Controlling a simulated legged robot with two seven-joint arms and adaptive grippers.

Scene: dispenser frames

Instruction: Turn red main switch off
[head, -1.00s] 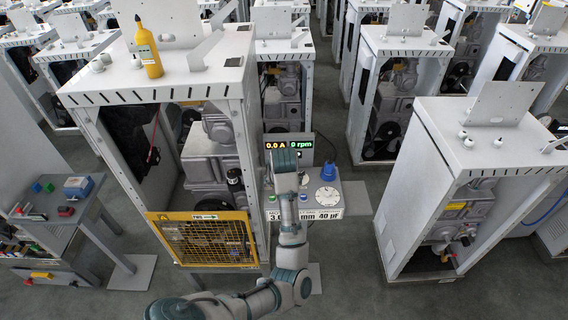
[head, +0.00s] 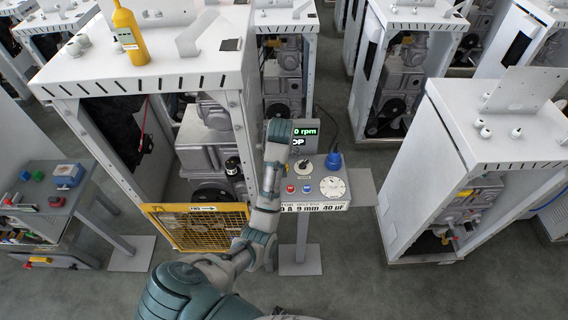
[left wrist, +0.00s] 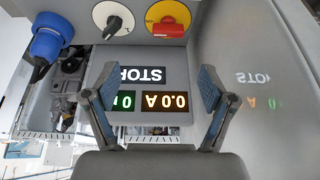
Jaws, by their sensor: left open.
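The fingers do not touch the switch. In the head view my left arm hides the switch and its gripper fingers. My right gripper is not in view.
A machine frame with a yellow mesh guard (head: 198,228) stands left of my arm. Another cabinet (head: 420,180) stands at right.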

